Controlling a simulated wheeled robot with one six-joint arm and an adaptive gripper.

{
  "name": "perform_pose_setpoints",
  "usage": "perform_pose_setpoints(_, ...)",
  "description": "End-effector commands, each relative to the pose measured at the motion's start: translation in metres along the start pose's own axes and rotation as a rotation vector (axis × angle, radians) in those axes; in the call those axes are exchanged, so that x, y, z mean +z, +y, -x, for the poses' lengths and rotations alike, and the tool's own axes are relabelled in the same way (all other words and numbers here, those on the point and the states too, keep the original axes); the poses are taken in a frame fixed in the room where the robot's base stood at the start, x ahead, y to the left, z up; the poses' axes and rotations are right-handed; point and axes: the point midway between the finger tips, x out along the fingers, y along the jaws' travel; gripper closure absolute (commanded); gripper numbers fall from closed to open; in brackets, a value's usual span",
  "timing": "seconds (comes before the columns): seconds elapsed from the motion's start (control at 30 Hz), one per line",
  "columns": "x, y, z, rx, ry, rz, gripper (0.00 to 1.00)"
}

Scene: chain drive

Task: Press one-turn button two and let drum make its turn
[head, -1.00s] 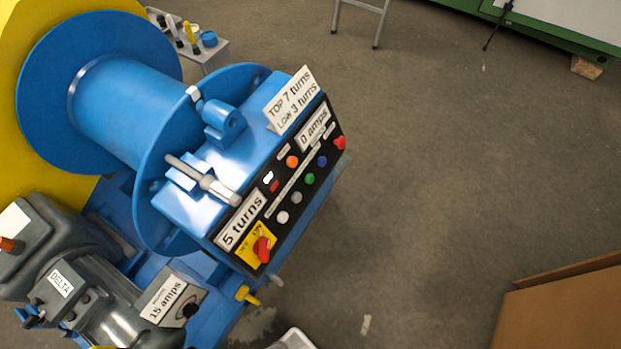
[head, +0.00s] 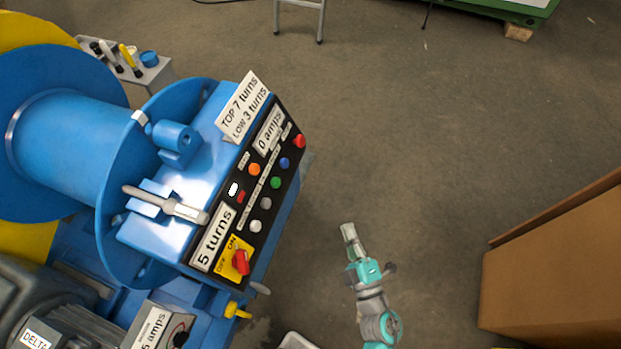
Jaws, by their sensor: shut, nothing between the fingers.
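The blue drum (head: 75,135) of the winch lies at the left with its round flanges. Its control panel (head: 230,212) faces right and carries a white button (head: 256,226), a grey button (head: 265,203), a green button (head: 275,182), a blue button (head: 285,162), an orange button (head: 254,169) and a red button (head: 299,141). Which one is button two I cannot tell, as the small labels are unreadable.
A red switch (head: 240,262) sits on a yellow ON/OFF plate. A sign (head: 244,105) reads "TOP 7 turns, LOW 3 turns". A cardboard box (head: 560,265) stands at the right. A tool tray (head: 150,75) is at the back left. Floor between panel and box is open.

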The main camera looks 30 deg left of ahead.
Motion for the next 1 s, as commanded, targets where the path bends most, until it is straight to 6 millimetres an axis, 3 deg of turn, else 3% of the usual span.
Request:
perform_pose_setpoints(0.03, -0.003, -0.004, -0.025, -0.017, 0.047, 0.05, 1.0)
perform_pose_setpoints(0.2, -0.014, -0.021, -0.088, -0.084, 0.179, 0.206, 1.0)
perform_pose_setpoints(0.4, -0.025, -0.033, -0.132, -0.133, 0.271, 0.32, 1.0)
perform_pose_setpoints(0.57, -0.029, -0.036, -0.143, -0.147, 0.295, 0.349, 1.0)
perform_pose_setpoints(1.0, -0.031, -0.039, -0.145, -0.147, 0.295, 0.349, 1.0)
